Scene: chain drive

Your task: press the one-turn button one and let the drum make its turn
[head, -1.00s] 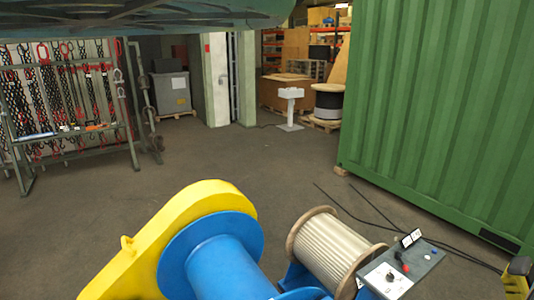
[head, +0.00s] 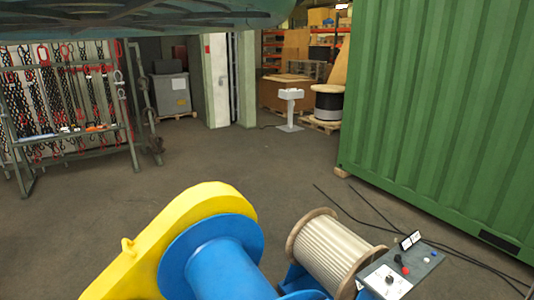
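A grey control panel (head: 402,270) sits at the lower right, beside the winch. It carries a red button, dark knobs, a pale round button and a small upright black-and-white display. The labels are too small to read, so I cannot tell which one is button one. A drum wound with pale rope (head: 335,250) lies left of the panel. A blue drum (head: 222,262) with a wide flange stands further left, against a yellow chain guard (head: 165,240). The lower parts of the machine are cut off by the frame. My gripper is not recognisable in this view.
A green corrugated container (head: 435,120) fills the right side, with black cables (head: 365,205) on the floor before it. A rack of chains (head: 70,100) stands at the left. A white pedestal (head: 290,108) stands at the back. The middle floor is clear.

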